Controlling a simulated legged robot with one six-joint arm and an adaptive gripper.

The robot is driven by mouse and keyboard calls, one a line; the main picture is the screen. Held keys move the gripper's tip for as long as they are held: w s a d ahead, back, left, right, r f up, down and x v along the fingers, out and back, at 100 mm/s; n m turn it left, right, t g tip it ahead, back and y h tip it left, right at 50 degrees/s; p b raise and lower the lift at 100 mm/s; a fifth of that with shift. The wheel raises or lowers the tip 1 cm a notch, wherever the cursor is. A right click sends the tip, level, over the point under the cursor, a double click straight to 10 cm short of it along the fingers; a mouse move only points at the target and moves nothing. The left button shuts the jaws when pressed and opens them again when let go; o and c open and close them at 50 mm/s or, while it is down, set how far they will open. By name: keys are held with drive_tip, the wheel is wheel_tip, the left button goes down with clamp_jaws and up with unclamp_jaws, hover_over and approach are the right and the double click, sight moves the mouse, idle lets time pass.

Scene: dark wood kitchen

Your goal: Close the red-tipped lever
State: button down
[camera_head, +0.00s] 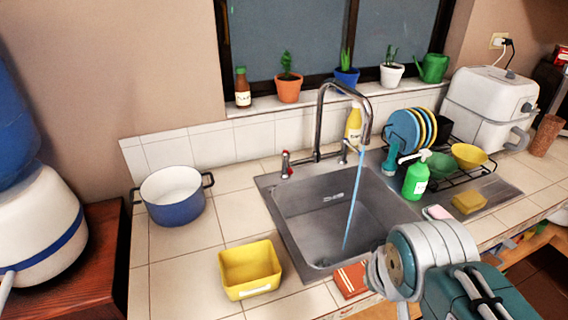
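The red-tipped lever (286,164) stands upright on the counter behind the sink's back left corner, left of the faucet. The tall curved metal faucet (319,115) rises behind the sink, and a stream of water (354,200) runs from its spout. A second metal lever (345,150) is just right of the faucet's base. The metal sink (300,205) is below. My grey and teal arm is at the lower right, in front of the sink. My gripper (377,272) seems to be at its left end, well apart from the lever. Its fingers are not clear.
A blue pot (172,199) and a yellow tub (249,270) stand left of the sink. A green soap bottle (415,178), a dish rack (462,178) and a sponge (469,203) are on the right. Potted plants line the sill. The counter left of the sink has free room.

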drive_tip(key=w+n+g+h, duration=0.2)
drive_tip(key=w+h, duration=0.3)
drive_tip(key=w, duration=0.8)
drive_tip(key=n+t+h, duration=0.6)
drive_tip(key=n+t, duration=0.2)
drive_tip(key=t, duration=0.2)
approach(287, 162)
drive_tip(key=s+a, duration=0.1)
drive_tip(key=a, duration=0.1)
drive_tip(key=s+a+f, duration=0.1)
drive_tip(key=a, duration=0.3)
drive_tip(key=shift+s+a+f, duration=0.25)
drive_tip(key=shift+s+f, duration=0.05)
drive_tip(key=shift+s, duration=0.1)
drive_tip(key=shift+w+t, duration=0.15)
drive_tip(key=shift+t, duration=0.15)
drive_tip(key=x, duration=1)
drive_tip(key=shift+d, duration=2.1)
